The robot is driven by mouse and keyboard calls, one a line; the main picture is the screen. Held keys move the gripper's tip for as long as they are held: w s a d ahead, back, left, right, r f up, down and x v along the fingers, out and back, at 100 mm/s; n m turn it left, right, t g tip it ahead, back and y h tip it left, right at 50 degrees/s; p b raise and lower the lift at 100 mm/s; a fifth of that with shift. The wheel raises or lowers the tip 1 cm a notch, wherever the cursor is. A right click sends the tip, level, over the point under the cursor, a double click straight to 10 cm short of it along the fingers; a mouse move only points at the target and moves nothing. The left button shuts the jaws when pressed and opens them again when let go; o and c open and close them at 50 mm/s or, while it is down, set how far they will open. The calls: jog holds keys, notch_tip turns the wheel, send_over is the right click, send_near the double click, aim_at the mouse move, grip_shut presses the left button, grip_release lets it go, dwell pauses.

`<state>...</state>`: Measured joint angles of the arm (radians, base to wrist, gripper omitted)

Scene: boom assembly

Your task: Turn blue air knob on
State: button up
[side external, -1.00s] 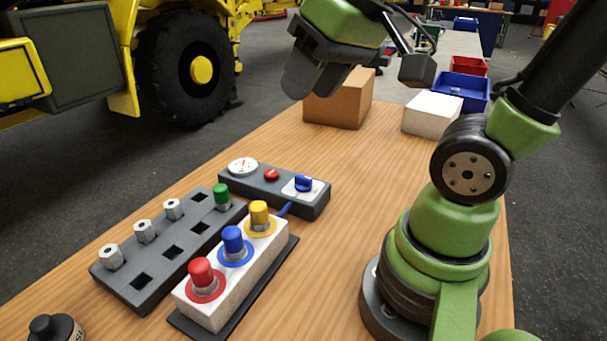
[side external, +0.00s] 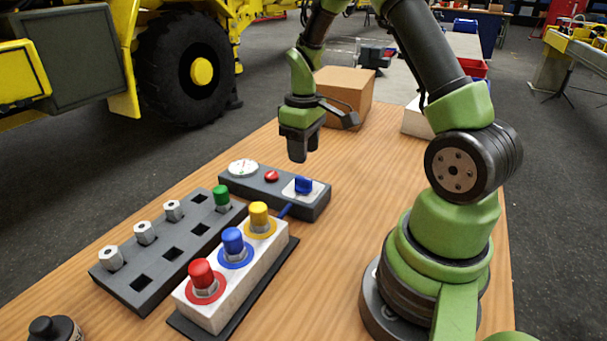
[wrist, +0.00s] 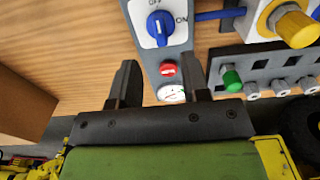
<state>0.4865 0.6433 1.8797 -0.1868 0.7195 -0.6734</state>
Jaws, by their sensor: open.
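The blue air knob (side external: 303,184) sits on a white plate at the right end of a grey control box (side external: 250,190) in the side view. In the wrist view the blue knob (wrist: 159,24) is at the top, with OFF lettering above it and ON to its right; its pointer is nearer OFF. My gripper (side external: 304,155) points down above and just behind the box, apart from the knob. In the wrist view my gripper (wrist: 165,78) is open and empty, with its two fingers apart below the knob.
The box also carries a red button (side external: 271,175) and a gauge (side external: 242,166). In front are a grey rack (side external: 165,250) with nuts and a green cap, and a white block (side external: 225,290) with red, blue and yellow caps. A brown box (side external: 345,90) stands behind.

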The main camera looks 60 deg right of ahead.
aim_at(303, 178)
notch_tip(303, 178, down, 7)
jog(key=shift+r, duration=0.15)
jog(key=shift+c, duration=0.2)
grip_shut()
